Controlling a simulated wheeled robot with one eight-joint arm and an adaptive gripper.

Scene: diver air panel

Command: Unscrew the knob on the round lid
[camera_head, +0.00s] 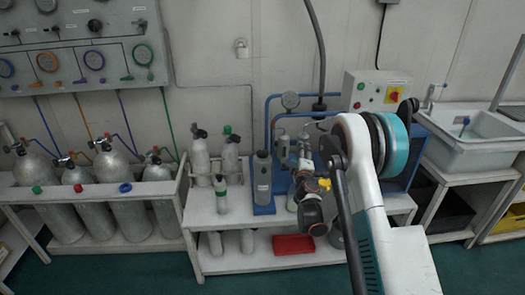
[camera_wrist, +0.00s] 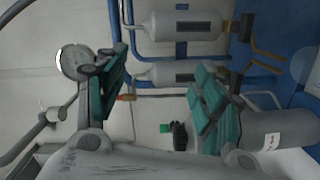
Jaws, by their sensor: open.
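A grey canister (camera_head: 262,185) with a white label stands on a blue base on the bench in the head view. Its round lid (camera_head: 262,157) is on top; the knob is too small to make out. In the wrist view, turned on its side, what looks like the same labelled canister (camera_wrist: 292,133) is at the right, its left end covered by a finger. My gripper (camera_wrist: 160,92) is open and empty, with teal pads apart. In the head view my gripper (camera_head: 300,174) appears right of the canister, apart from it and partly hidden.
Small bottles (camera_head: 221,194) are left of the canister. A red tray (camera_head: 293,244) is on the lower shelf. A control box (camera_head: 378,92) and sink (camera_head: 470,140) are right.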

